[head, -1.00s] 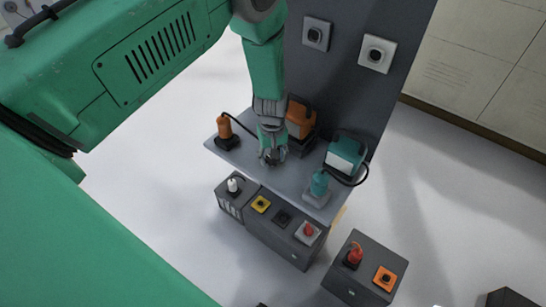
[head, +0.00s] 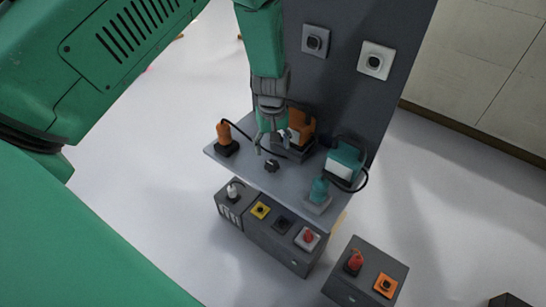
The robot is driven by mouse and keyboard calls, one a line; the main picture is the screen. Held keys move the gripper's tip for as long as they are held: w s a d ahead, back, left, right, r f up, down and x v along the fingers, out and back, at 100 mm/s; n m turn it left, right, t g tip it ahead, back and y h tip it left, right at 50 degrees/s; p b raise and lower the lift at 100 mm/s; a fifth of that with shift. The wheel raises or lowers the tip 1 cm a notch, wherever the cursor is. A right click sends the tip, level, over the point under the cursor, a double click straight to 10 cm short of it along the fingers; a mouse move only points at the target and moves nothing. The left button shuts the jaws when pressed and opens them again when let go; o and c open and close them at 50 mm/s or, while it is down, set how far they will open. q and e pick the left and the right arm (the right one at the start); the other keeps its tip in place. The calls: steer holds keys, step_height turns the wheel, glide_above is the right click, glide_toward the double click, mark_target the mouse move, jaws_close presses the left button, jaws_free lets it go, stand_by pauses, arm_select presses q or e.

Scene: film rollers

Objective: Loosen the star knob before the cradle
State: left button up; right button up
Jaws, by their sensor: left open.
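A dark star knob (head: 271,166) stands on the grey shelf (head: 245,167), in front of the dark cradle (head: 291,151) that holds an orange device (head: 302,126). My left gripper (head: 271,145) is open, with its fingers pointing down. In the picture it is just above and behind the knob, with no visible contact. It partly covers the orange device and cradle. My right gripper is out of view.
An orange handle (head: 224,132) with a cable stands at the shelf's left. A teal device (head: 344,160) and a teal handle (head: 319,189) stand at its right. Below are boxes with a white lever (head: 233,190), buttons and a red knob (head: 356,260). A dark panel rises behind.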

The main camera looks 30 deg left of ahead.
arm_select(q)
steer(key=shift+r, duration=2.3)
steer(key=shift+f, duration=0.15)
steer(key=m+b, duration=0.2)
glide_above(258, 184)
steer(key=shift+y, duration=0.4)
step_height(258, 184, down, 8)
steer(key=shift+f, duration=0.15)
steer(key=s+d+f+m+b, duration=0.2)
steer(key=s+f, duration=0.4)
steer(key=s, duration=0.6)
steer(key=s+d+f+m+b, duration=0.2)
steer(key=s+f+m+b, duration=0.2)
steer(key=s, duration=0.8)
steer(key=f+m, duration=0.2)
steer(key=shift+s+m+t+h, duration=0.25)
steer(key=shift+m+t+h, duration=0.05)
steer(key=shift+h, duration=0.1)
